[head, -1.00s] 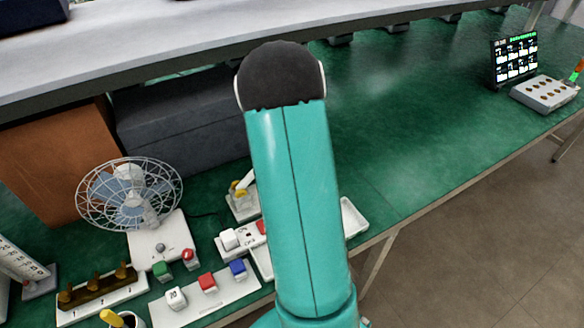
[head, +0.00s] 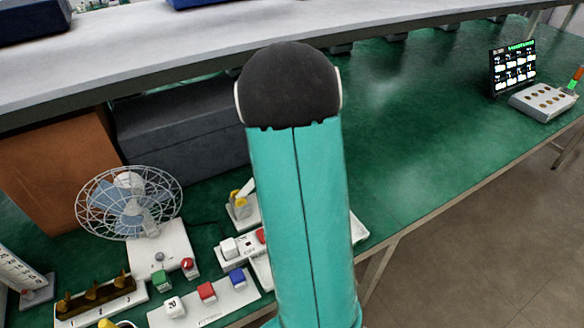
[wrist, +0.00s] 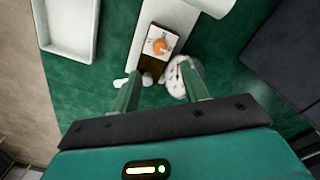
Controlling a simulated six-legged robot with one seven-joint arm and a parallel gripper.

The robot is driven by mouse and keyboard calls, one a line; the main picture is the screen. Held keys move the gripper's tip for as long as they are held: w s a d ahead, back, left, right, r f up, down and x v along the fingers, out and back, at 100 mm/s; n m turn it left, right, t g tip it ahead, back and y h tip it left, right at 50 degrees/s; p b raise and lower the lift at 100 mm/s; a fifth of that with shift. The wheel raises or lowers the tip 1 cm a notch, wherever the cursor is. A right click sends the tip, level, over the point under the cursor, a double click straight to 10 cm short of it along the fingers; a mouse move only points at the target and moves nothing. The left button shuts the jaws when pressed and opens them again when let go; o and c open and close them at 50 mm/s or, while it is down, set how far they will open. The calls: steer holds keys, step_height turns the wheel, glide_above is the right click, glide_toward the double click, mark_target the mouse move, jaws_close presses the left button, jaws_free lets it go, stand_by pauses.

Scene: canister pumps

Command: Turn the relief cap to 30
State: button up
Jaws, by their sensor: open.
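In the wrist view, an orange round knob (wrist: 160,46) sits on a small white plate with faint dark marks; it looks like the relief cap. The marks are too small to read. A brown block is below the plate, and a white rounded piece (wrist: 178,78) with dark marks is by the right finger. My gripper (wrist: 158,72) is open and empty, with its two green fingers apart and the knob beyond their tips, between their lines. In the head view my arm hides the gripper, and I cannot make out the knob.
A white tray (wrist: 92,28) lies at the upper left of the wrist view. In the head view a fan (head: 130,205), a panel of coloured blocks (head: 207,303) and a power strip (head: 240,248) stand left of my arm.

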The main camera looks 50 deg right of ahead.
step_height(320, 180, up, 4)
steer(key=shift+r, duration=0.2)
stand_by(0.5)
steer(key=s+a+r+n+t, duration=0.1)
steer(key=a+r+n, duration=0.3)
steer(key=a, duration=0.6)
steer(key=s+a+r+n+t, duration=0.1)
steer(key=a+r+n+t, duration=0.3)
steer(key=a, duration=0.6)
steer(key=s+a+r+n, duration=0.2)
steer(key=s+a+n, duration=0.4)
steer(key=s+a, duration=0.5)
steer(key=a, duration=0.3)
steer(key=shift+a+r+n+t, duration=0.2)
steer(key=shift+a+n+t, duration=0.1)
